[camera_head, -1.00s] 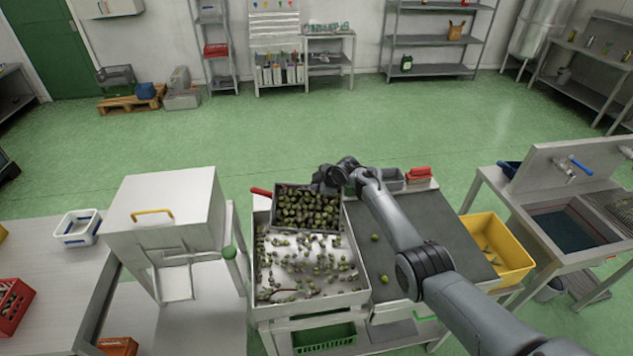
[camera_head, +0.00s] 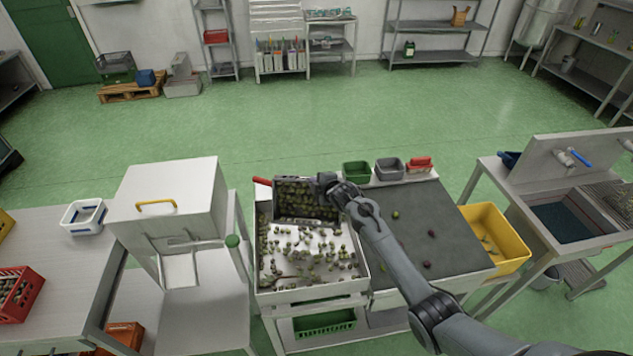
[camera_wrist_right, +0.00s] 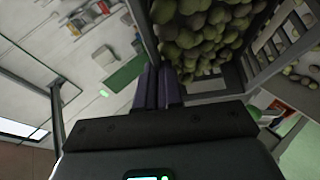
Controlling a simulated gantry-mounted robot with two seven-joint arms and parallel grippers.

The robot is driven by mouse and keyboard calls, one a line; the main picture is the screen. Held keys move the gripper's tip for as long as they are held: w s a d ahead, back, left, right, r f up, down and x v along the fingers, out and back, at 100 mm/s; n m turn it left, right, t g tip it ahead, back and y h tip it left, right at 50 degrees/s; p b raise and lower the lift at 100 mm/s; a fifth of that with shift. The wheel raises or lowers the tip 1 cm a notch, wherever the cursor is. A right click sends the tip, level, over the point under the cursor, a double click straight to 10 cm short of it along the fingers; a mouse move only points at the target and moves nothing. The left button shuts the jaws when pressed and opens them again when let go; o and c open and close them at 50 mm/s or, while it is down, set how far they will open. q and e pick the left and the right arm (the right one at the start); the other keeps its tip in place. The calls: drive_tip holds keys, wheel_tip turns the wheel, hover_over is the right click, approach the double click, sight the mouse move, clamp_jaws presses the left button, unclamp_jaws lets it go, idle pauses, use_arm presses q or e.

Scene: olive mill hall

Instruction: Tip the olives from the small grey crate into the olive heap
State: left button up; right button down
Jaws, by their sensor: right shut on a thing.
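The small grey crate (camera_head: 308,219) is held above the back part of a white tray (camera_head: 312,292). It is tilted steeply, its opening facing the head camera, and many green olives (camera_head: 303,199) are still inside. The olive heap (camera_head: 315,255) is a loose spread of olives in the tray below. My right gripper (camera_head: 332,184) is shut on the crate's back right edge. In the right wrist view the fingers (camera_wrist_right: 160,88) are closed at the crate wall (camera_wrist_right: 146,22), beside the olives. My left gripper is out of view.
To the right of the tray is a dark worktop (camera_head: 425,230) with a few loose olives. Green (camera_head: 356,172) and grey (camera_head: 389,169) bins stand behind it. A yellow bin (camera_head: 495,240) is farther right. A white boxy machine (camera_head: 165,200) stands left.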

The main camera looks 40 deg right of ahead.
drive_tip(key=s+a+f+n+t+h+b, duration=0.3)
drive_tip(key=s+a+f+t+b, duration=0.1)
drive_tip(key=s+a+t+b, duration=0.3)
drive_tip(key=s+a+b, duration=0.1)
drive_tip(key=a+b, duration=0.1)
drive_tip(key=b, duration=0.1)
drive_tip(key=shift+s+n+b, duration=0.15)
drive_tip(key=shift+n+b, duration=0.15)
drive_tip(key=shift+n, duration=0.1)
idle(0.8)
drive_tip(key=shift+a, duration=0.1)
drive_tip(key=shift+s, duration=0.1)
idle(0.9)
idle(0.7)
drive_tip(key=shift+r, duration=0.1)
